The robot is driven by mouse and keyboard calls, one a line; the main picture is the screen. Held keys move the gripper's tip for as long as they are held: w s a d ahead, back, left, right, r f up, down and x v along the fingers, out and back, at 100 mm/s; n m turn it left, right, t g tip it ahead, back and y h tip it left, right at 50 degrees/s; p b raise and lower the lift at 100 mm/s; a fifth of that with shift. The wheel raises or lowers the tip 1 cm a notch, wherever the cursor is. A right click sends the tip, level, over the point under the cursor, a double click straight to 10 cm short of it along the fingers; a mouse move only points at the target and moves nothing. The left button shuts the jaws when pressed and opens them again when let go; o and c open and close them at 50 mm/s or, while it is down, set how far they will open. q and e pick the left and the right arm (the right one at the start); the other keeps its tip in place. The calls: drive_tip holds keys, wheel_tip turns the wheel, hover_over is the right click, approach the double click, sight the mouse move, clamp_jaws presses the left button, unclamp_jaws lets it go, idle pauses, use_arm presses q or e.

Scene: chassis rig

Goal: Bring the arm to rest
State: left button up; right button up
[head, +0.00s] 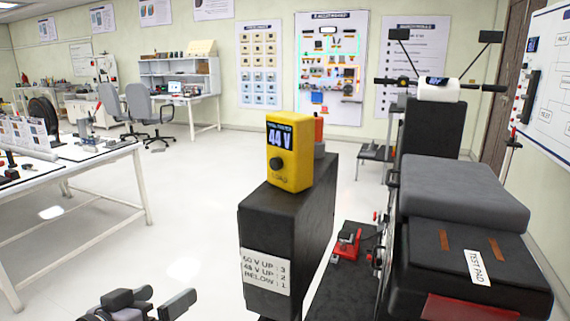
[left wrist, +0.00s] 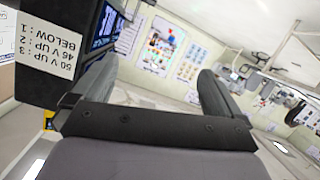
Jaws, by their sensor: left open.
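My left gripper (head: 158,303) is low at the left of centre in the head view, at the bottom edge. Its two fingers are apart with nothing between them. In the left wrist view the gripper (left wrist: 165,85) also shows open and empty, with the room seen tilted between its fingers. The gripper is to the left of the black box (head: 262,228) and apart from it in the head view. The black box also fills the upper left of the left wrist view (left wrist: 35,25). My right gripper is not in view.
A yellow meter (head: 289,155) reading 44 V stands on the black box, which bears a white label (head: 266,272). A chassis rig with a grey seat (head: 465,188) and handlebar stands at the right. A white workbench (head: 95,175) is at the left. Open floor lies between.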

use_arm(q)
drive_tip(key=s+f+g+y, duration=0.1)
drive_tip(key=s+f, duration=0.9)
drive_tip(key=f, duration=0.2)
drive_tip(key=s+d+f+m+g+y, duration=0.1)
drive_tip(key=s+f+g+y, duration=0.1)
drive_tip(key=s+f, duration=0.7)
wheel_tip(320, 180, down, 5)
drive_tip(key=shift+s+r+p, duration=0.2)
drive_tip(key=shift+s+p, duration=0.2)
drive_tip(key=shift+d, duration=0.1)
